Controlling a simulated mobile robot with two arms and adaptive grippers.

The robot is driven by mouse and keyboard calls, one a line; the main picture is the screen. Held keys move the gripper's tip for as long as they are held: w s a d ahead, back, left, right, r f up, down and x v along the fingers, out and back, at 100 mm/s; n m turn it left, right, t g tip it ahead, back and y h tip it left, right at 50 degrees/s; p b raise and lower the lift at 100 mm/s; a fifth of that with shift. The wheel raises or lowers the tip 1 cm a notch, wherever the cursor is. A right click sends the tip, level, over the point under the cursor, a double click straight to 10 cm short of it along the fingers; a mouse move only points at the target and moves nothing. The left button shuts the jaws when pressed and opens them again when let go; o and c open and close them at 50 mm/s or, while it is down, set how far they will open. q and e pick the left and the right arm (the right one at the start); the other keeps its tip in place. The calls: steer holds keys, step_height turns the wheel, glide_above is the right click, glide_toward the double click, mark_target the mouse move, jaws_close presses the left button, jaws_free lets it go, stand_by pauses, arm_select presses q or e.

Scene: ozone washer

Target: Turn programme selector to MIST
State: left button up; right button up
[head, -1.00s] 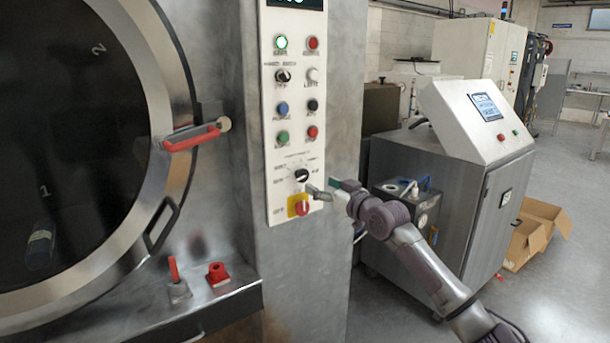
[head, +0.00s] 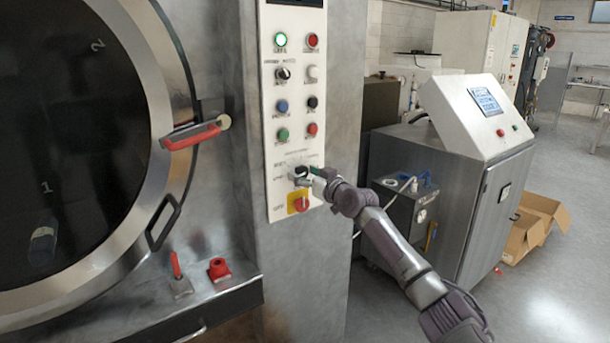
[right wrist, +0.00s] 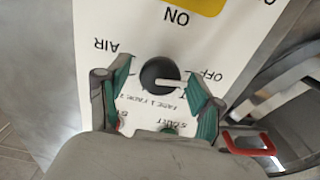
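The programme selector is a black round knob (head: 298,172) low on the white control panel (head: 284,230). In the right wrist view the knob (right wrist: 158,74) shows between my fingers, its white pointer line directed right, near the label OFF. AIR is printed at the upper left. The panel appears upside down there, and I cannot make out MIST; a finger covers part of the lettering. My right gripper (right wrist: 152,82) is open, with a green-padded finger on each side of the knob and visible gaps to it. In the head view the right gripper (head: 312,174) is at the knob. My left gripper is out of view.
A red switch on a yellow plate (head: 299,203) sits just below the knob. Several buttons (head: 282,134) are above. The round door's red handle (head: 190,136) is at the left.

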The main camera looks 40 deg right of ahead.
steer(key=c, duration=1)
steer(key=shift+m, duration=0.4)
steer(key=m, duration=0.2)
steer(key=shift+m+p, duration=0.35)
steer(key=shift+m, duration=0.05)
steer(key=shift+m+p, duration=0.6)
steer(key=shift+m, duration=1.5)
steer(key=o, duration=1.1)
steer(key=shift+o, duration=0.2)
